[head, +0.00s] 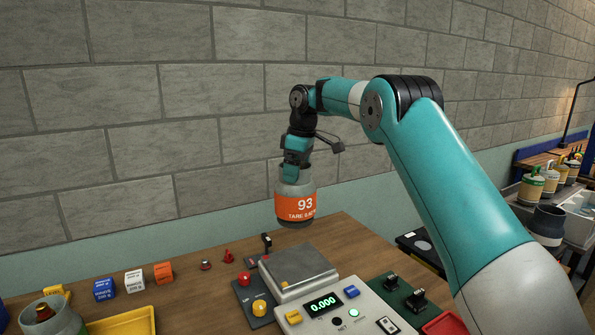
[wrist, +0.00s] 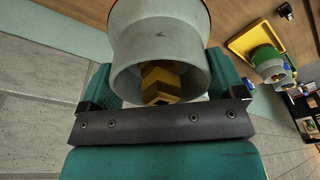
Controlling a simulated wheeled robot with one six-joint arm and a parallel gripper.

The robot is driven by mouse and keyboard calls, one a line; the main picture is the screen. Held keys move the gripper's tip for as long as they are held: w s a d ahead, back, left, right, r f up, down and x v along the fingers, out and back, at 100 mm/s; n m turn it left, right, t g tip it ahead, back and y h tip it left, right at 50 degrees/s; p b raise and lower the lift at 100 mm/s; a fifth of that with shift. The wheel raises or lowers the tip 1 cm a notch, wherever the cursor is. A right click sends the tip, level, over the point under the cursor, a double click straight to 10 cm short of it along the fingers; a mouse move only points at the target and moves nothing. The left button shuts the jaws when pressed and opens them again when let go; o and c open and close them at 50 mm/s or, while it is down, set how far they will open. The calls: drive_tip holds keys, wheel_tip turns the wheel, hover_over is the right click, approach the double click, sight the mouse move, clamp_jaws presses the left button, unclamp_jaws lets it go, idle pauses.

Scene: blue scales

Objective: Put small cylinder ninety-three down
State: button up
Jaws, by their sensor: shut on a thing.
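The small cylinder ninety-three (head: 296,206) is grey with an orange band reading "93" and a "TARE" line. It hangs upright in the air above the back of the table. My gripper (head: 296,170) is shut on its upper part. In the wrist view the cylinder (wrist: 133,80) shows its open grey collar with a brass valve (wrist: 160,82) inside, between the jaws of my gripper (wrist: 165,105). The scale (head: 325,305) has a bare metal pan (head: 300,268) below and slightly right of the cylinder. Its green display reads 0.000.
Blue, white and orange blocks (head: 134,281) stand left along the table's back. A yellow tray (head: 125,322) and another grey cylinder (head: 62,318) are at front left. Bare wood (head: 205,300) lies between tray and scale.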

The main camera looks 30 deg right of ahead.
sight(297, 217)
wheel_tip(297, 217, down, 14)
drive_tip(key=p, duration=0.2)
drive_tip(key=shift+d+f+p, duration=0.1)
drive_tip(key=shift+p, duration=0.25)
drive_tip(key=shift+f, duration=0.1)
drive_tip(key=o, duration=1.6)
drive_tip(key=shift+f, duration=0.1)
